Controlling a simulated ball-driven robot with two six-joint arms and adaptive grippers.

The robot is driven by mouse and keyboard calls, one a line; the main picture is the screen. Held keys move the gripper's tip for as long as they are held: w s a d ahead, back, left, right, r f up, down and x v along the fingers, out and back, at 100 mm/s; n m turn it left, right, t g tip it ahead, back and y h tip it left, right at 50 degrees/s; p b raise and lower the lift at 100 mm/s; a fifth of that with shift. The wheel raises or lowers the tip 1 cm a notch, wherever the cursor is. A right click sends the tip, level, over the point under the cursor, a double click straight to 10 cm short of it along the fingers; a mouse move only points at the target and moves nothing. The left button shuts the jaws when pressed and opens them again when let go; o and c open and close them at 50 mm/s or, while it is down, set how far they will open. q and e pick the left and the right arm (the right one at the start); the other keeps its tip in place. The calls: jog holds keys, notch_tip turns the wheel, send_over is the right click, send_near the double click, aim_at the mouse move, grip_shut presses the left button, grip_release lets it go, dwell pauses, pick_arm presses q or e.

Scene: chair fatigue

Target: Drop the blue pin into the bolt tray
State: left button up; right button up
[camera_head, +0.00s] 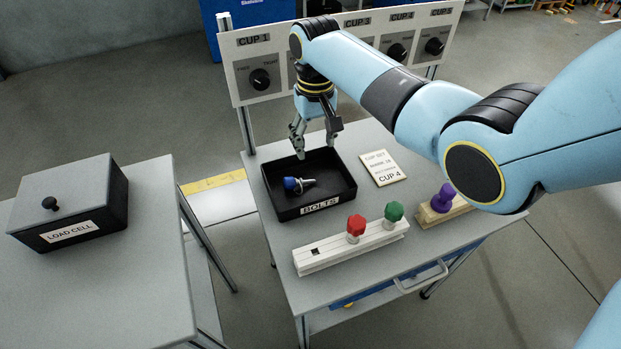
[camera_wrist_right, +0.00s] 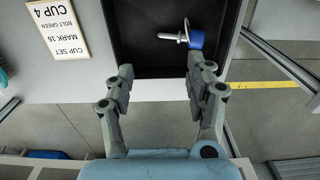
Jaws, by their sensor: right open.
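The blue pin (camera_head: 292,184) lies on its side inside the black bolt tray (camera_head: 323,208), which is labelled BOLTS. The pin's blue head and metal shank also show in the right wrist view (camera_wrist_right: 196,40), lying on the floor of the tray (camera_wrist_right: 128,50). My right gripper (camera_head: 316,152) is open and empty above the back part of the tray, apart from the pin. Its two spread fingers also show in the right wrist view (camera_wrist_right: 160,85). My left gripper is in neither view.
A white rack (camera_head: 330,254) in front of the tray holds a red pin (camera_head: 356,227) and a green pin (camera_head: 393,211). A purple pin (camera_head: 442,198) stands on a wooden block at right. A card (camera_head: 383,167) lies beside the tray. The load cell box (camera_head: 100,208) is on the left table.

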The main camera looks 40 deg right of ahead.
notch_tip(320, 180, up, 9)
jog(key=shift+r, duration=0.2)
jog(key=shift+f, duration=0.1)
dwell(0.4)
